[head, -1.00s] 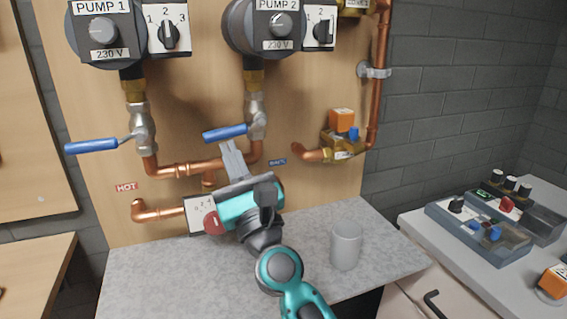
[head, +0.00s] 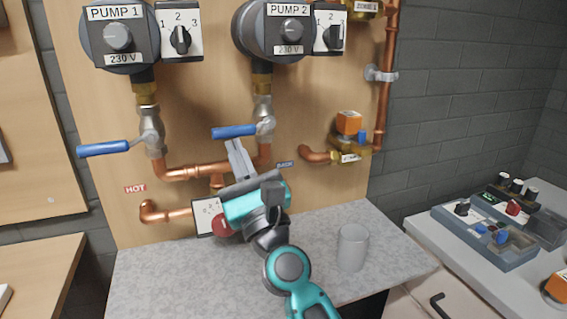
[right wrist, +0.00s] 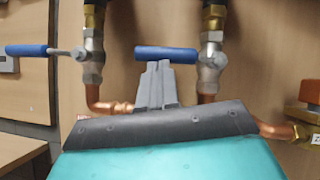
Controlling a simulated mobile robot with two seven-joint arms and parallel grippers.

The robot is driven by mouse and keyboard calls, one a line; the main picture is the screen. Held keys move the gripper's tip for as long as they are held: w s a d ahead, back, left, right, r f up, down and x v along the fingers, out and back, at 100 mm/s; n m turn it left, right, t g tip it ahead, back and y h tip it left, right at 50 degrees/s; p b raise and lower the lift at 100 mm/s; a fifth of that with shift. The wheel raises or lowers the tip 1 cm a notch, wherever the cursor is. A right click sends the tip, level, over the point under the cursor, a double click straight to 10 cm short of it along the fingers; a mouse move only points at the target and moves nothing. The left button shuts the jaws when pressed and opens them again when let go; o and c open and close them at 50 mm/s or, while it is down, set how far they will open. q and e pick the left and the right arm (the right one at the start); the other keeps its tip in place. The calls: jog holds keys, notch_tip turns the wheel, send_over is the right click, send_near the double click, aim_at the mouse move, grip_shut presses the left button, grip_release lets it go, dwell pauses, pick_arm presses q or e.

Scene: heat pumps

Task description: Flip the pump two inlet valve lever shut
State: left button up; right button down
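The pump two inlet valve (head: 264,122) is under the PUMP 2 unit (head: 283,32). Its blue lever (head: 233,131) points left, about level, across the vertical pipe. The lever also shows in the right wrist view (right wrist: 166,54), with the valve body (right wrist: 211,60) at its right. My right gripper (head: 236,146) points up, its fingertips just below the lever. In the right wrist view its grey fingers (right wrist: 158,70) are together, with nothing seen between them. Whether the tips touch the lever I cannot tell. My left gripper is not in view.
The pump one valve has a similar blue lever (head: 103,149) pointing left. Copper pipes (head: 190,172) run behind my gripper. A grey cup (head: 352,248) stands on the counter (head: 150,285), right of my right arm. A control box (head: 483,236) sits farther right.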

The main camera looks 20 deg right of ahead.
pick_arm(q)
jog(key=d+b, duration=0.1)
jog(key=b, duration=0.1)
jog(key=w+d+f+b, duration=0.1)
jog(key=b, duration=0.1)
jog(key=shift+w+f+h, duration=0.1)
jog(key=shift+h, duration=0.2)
pick_arm(e)
jog(key=v, duration=1.2)
jog(key=shift+s+f, duration=0.25)
jog(key=shift+f, duration=0.05)
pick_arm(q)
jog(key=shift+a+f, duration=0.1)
